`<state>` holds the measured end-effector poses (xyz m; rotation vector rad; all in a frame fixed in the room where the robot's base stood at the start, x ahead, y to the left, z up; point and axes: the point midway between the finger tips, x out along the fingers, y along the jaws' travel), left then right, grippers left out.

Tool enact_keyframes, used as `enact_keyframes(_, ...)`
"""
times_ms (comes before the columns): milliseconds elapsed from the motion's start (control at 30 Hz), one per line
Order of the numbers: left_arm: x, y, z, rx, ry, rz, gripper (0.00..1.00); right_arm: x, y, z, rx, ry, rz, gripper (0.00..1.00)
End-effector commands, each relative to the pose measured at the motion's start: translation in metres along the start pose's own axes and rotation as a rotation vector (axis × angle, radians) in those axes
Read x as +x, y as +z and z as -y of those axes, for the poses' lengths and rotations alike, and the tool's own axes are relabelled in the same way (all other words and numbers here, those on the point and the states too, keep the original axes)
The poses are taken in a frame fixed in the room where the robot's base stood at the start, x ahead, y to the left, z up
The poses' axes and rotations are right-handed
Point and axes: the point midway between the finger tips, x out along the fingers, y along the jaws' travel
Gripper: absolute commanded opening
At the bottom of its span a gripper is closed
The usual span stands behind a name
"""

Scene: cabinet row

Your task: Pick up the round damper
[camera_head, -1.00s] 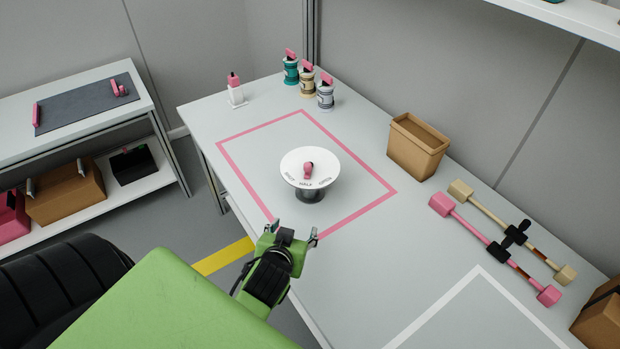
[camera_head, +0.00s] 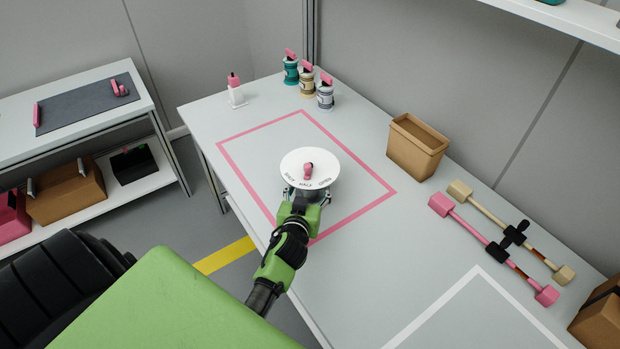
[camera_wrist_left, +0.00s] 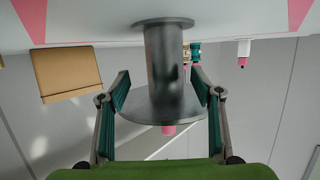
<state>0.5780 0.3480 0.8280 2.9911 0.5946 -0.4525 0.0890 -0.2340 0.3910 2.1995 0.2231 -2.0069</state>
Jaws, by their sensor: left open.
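The round damper (camera_head: 325,163) is a white disc with a pink handle (camera_head: 308,171) on top and the words shut, half and open on its rim. It stands on a dark stem on the table, inside the pink outline. My left gripper (camera_head: 306,194) is at the near side of the damper, below the disc. In the left wrist view, which is upside down, its open fingers (camera_wrist_left: 162,100) lie on either side of the dark cylindrical stem (camera_wrist_left: 164,62), apart from it. The disc's grey underside (camera_wrist_left: 150,108) shows between them. My right gripper is not in view.
A brown bin (camera_head: 416,147) stands to the right of the pink outline (camera_head: 362,221). Several spools (camera_head: 307,83) and a white bottle (camera_head: 236,94) stand at the back. Pink and tan bars (camera_head: 480,228) lie at the right. The table around the damper is clear.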

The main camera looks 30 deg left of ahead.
Motion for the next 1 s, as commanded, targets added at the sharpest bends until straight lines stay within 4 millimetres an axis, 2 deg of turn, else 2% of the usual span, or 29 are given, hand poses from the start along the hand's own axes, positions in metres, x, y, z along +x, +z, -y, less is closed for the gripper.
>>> enact_keyframes(167, 0.011, -0.002, 0.003, 0.001, 0.0, -0.001, 0.59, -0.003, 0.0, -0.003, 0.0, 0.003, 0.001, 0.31)
enact_keyframes(500, 0.05, -0.001, 0.008, 0.0, -0.001, 0.001, 0.59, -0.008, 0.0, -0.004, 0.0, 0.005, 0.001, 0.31)
enact_keyframes(800, 0.054, 0.0, 0.008, 0.0, 0.0, 0.0, 0.59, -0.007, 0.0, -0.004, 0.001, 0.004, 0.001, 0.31)
enact_keyframes(833, 0.054, 0.0, 0.008, 0.0, 0.0, 0.0, 0.57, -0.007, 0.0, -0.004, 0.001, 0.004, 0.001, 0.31)
enact_keyframes(1000, 0.054, 0.0, 0.008, 0.0, 0.0, 0.0, 0.13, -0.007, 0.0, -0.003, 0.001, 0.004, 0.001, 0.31)
